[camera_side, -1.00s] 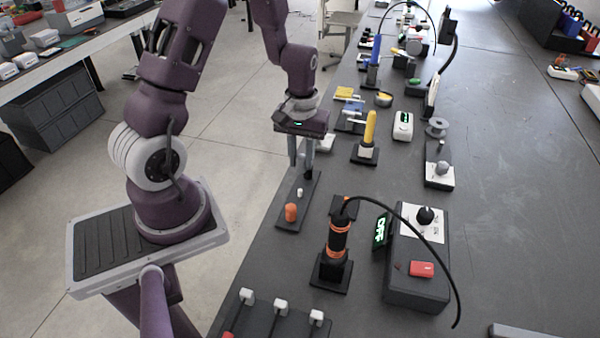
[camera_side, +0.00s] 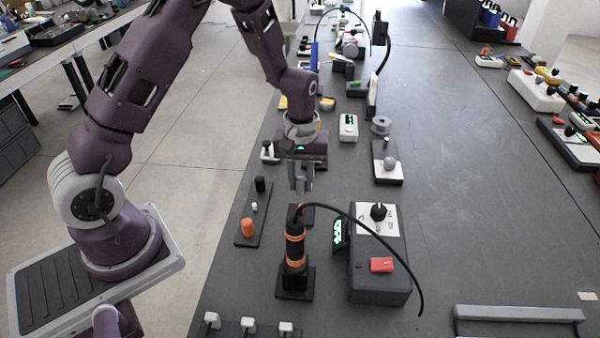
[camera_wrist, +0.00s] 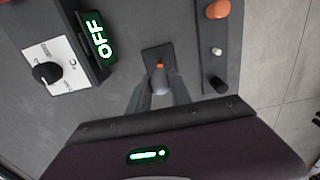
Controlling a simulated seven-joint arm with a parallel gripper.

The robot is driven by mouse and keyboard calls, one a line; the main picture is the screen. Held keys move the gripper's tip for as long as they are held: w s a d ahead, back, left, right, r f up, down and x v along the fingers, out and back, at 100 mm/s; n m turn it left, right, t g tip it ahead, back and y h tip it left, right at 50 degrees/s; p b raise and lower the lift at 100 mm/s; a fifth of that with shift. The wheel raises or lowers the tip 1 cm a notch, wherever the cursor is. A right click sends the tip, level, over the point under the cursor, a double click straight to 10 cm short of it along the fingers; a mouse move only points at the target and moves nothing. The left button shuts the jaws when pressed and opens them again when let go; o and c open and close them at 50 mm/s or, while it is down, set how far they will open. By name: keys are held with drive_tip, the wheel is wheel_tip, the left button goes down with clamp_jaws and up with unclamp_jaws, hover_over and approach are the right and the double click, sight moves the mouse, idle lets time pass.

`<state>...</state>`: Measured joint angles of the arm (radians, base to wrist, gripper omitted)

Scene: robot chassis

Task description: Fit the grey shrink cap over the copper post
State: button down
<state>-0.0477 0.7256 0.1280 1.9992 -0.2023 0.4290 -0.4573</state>
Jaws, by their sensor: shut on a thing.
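My gripper (camera_side: 302,188) is shut on the small grey cap (camera_wrist: 160,82), which shows between the fingers in the wrist view and is mostly hidden by them. The copper post (camera_wrist: 160,66) shows only as a small orange tip just past the fingertips. It stands on a dark square base plate (camera_wrist: 156,51), which also shows in the side view (camera_side: 307,215). My fingers are above this plate. In the wrist view the cap and the post overlap, and I cannot tell whether they touch.
A dark strip (camera_side: 244,232) left of the post carries an orange cap (camera_side: 247,227), a white cap (camera_side: 254,207) and a black cap (camera_side: 260,184). A black and orange hot-air tool (camera_side: 295,245) stands in front of the post. Its corded control box (camera_side: 380,280) reads OFF.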

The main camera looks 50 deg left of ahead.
sight(301, 205)
drive_tip(key=shift+f, duration=1.8)
drive_tip(key=shift+f, duration=2)
drive_tip(key=c, duration=1.1)
unclamp_jaws()
wheel_tip(301, 205, up, 7)
drive_tip(key=shift+r, duration=0.1)
